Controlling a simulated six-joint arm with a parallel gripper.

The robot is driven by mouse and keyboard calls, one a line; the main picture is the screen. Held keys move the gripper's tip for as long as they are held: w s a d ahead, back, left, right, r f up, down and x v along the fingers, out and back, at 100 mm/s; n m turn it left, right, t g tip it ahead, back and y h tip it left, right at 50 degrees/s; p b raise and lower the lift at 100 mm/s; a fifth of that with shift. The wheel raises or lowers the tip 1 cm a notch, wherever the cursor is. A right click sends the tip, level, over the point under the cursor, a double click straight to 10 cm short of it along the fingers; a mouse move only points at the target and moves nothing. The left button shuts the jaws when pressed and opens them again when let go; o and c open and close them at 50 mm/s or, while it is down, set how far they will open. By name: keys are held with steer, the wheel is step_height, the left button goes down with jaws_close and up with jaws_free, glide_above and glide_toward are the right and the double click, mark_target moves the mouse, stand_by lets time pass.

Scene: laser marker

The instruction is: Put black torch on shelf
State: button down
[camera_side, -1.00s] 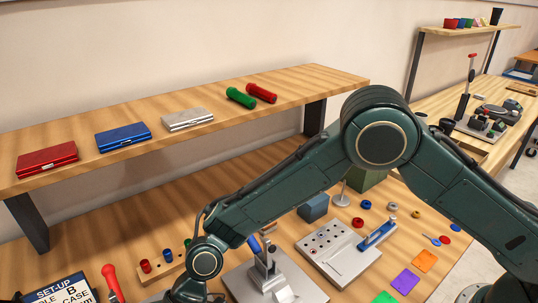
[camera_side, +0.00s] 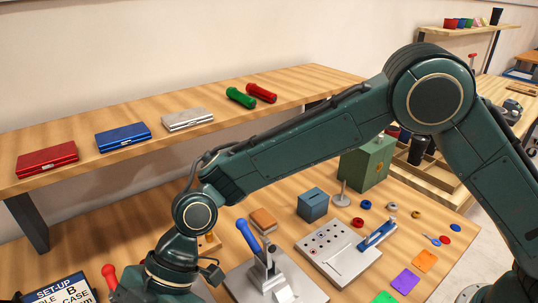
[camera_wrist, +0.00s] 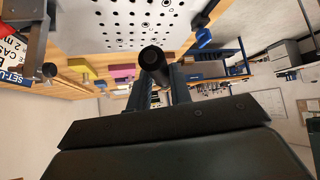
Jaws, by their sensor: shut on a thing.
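The black torch (camera_wrist: 154,60) shows in the wrist view as a dark cylinder with its round end toward the camera. My gripper (camera_wrist: 159,86) is shut on it, one finger on each side. In the side view the fingers and the torch are out of sight, with only my wrist at the bottom left. The wooden shelf (camera_side: 310,82) runs above the bench at the back. A green torch (camera_side: 241,97) and a red torch (camera_side: 262,93) lie side by side toward its right end.
A red case (camera_side: 47,159), a blue case (camera_side: 123,136) and a silver case (camera_side: 187,119) lie on the shelf. Bare shelf shows right of the red torch. Below stand a clamp with a blue handle (camera_side: 249,235), a blue box (camera_side: 313,204) and a green box (camera_side: 367,163).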

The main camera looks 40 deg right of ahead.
step_height(320, 180, up, 11)
steer(key=shift+f, duration=0.2)
stand_by(0.6)
steer(key=w+d+f+m+t, duration=0.1)
steer(key=w+d+m+t, duration=0.35)
steer(key=w+d, duration=0.5)
steer(key=w+d+f+m+t, duration=0.25)
steer(key=w+d+m, duration=0.4)
steer(key=d, duration=0.65)
steer(key=d+f+m+t+h, duration=0.2)
steer(key=d+m+t+h, duration=0.5)
steer(key=d, duration=2.1)
steer(key=d+r+m+g+y, duration=0.15)
steer(key=d+r, duration=0.35)
steer(key=r, duration=0.6)
steer(key=w+a+r, duration=0.2)
steer(key=w+r, duration=0.3)
steer(key=w, duration=0.2)
steer(key=w+a+r+n, duration=0.1)
steer(key=w+r, duration=0.3)
steer(key=w, duration=0.4)
steer(key=shift+w+a+r+y, duration=0.15)
steer(key=shift+a+r+y, duration=0.25)
steer(key=shift+a, duration=0.5)
